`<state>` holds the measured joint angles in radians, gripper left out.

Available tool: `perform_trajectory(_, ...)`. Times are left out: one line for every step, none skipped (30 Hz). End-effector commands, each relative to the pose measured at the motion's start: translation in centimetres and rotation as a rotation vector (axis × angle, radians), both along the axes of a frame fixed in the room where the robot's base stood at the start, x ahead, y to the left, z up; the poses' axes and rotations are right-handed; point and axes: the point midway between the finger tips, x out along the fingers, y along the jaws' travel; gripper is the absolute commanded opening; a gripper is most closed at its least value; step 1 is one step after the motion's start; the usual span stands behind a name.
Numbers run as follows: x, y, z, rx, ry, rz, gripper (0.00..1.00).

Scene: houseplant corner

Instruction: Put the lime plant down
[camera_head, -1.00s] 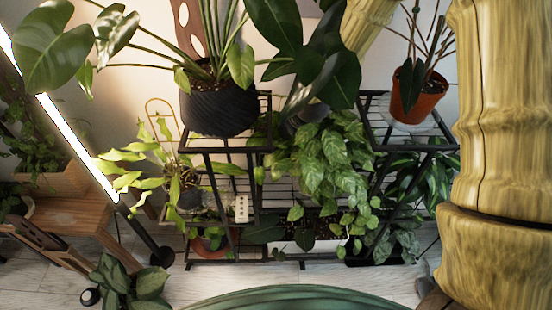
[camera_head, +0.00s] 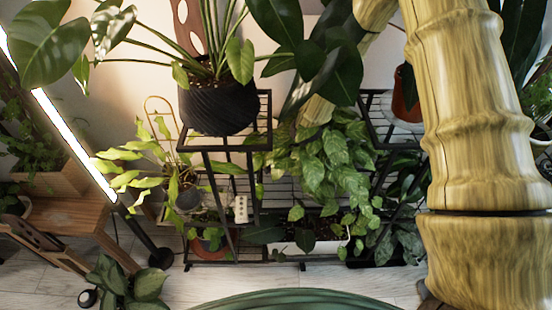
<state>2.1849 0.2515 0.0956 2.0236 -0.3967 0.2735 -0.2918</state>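A plant with bright lime-green leaves (camera_head: 138,178), the likeliest lime plant, shows at the left of the head view. Its small dark pot (camera_head: 187,197) appears to rest on the lower left level of the black wire plant stand (camera_head: 206,163). My yellow, bamboo-textured arm fills the right side. A farther part of it comes down behind large dark leaves near the middle, above a trailing green plant. My gripper is not visible; leaves seem to cover the arm's end. I cannot tell whether it holds anything.
A ribbed black pot (camera_head: 220,106) stands on the upper left level of the stand. A terracotta pot (camera_head: 404,100) on the upper right is partly behind my arm. A wooden bench (camera_head: 62,222) and a bright light tube (camera_head: 75,145) are at left. Pale floor shows in front.

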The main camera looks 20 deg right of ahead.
Motion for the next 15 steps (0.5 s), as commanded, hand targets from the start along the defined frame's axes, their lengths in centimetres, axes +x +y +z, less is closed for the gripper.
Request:
perform_trajectory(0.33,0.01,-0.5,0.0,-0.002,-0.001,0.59)
perform_trajectory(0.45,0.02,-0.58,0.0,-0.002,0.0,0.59)
perform_trajectory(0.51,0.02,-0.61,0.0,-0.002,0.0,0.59)
perform_trajectory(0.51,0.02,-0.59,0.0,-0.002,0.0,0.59)
perform_trajectory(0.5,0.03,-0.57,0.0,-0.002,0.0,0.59)
perform_trajectory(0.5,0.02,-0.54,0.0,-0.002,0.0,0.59)
perform_trajectory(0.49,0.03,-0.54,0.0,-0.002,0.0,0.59)
perform_trajectory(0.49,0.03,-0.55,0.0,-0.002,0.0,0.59)
perform_trajectory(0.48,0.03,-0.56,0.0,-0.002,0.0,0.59)
perform_trajectory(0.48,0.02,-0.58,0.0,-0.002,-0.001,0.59)
perform_trajectory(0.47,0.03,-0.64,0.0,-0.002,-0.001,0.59)
perform_trajectory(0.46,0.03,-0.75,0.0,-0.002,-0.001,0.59)
perform_trajectory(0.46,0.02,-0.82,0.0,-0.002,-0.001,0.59)
perform_trajectory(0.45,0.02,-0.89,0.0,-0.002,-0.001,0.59)
perform_trajectory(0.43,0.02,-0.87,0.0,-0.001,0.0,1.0)
